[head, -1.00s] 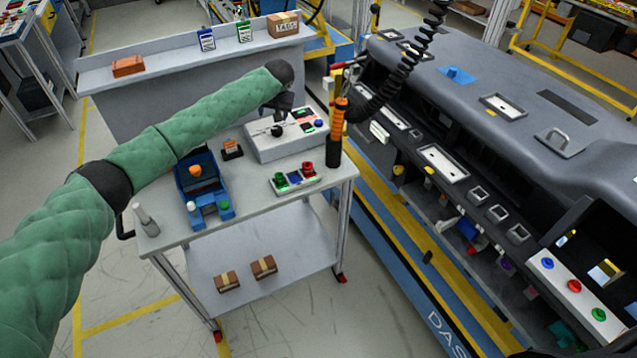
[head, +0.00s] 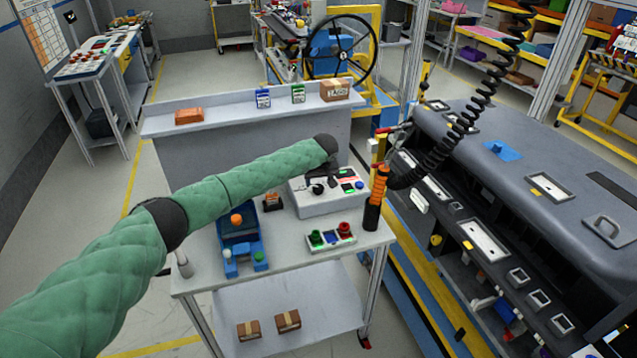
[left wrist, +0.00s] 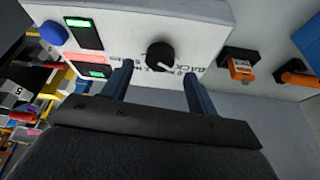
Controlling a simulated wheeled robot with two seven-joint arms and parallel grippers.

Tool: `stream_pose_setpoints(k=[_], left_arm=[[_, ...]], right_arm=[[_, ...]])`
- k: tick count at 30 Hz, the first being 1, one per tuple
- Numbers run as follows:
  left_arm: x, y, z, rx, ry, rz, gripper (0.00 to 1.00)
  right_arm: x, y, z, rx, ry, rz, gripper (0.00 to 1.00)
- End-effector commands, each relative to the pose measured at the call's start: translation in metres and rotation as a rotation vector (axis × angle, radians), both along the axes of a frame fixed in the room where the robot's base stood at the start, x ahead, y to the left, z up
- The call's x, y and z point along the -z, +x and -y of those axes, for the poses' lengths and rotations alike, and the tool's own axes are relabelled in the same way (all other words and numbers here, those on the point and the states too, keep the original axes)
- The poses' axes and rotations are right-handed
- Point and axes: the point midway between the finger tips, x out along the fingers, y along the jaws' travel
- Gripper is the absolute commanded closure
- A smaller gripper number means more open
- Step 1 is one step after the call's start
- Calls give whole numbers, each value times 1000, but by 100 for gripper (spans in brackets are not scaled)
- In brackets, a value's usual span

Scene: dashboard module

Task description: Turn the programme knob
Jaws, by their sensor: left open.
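The programme knob is a round black knob (left wrist: 160,57) with a white pointer line, on the face of a white control box (left wrist: 205,14). Lettering is printed beside it. In the head view the box (head: 330,204) stands on the cart top, and the black knob (head: 317,189) shows just below my left gripper (head: 320,176). In the left wrist view my left gripper (left wrist: 158,84) is open, with one finger on either side of the knob and a gap to each. I cannot tell whether the fingertips reach down beside it. My right gripper is not in view.
The box also carries green-lit displays (left wrist: 85,33) and a blue button (left wrist: 54,33). On the cart (head: 200,275) are a blue fixture (head: 240,245), a button tray (head: 330,237) and an orange-handled tool (head: 378,187). The dashboard module (head: 560,200) stands to the right.

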Motion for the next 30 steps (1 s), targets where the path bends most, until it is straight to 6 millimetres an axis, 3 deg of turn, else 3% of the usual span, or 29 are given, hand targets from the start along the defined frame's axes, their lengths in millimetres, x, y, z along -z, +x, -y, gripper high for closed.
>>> stream_pose_setpoints(k=[2,9,20,27,30], left_arm=[[7,3,0,-1,2,0,41],[28,11,-2,0,0,-1,41],[33,13,-2,1,0,0,41],[33,13,-2,1,0,0,84],[33,13,-2,1,0,0,85]], right_arm=[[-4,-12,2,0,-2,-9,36],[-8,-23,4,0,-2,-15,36],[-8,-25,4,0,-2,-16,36],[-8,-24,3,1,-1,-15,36],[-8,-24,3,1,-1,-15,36]])
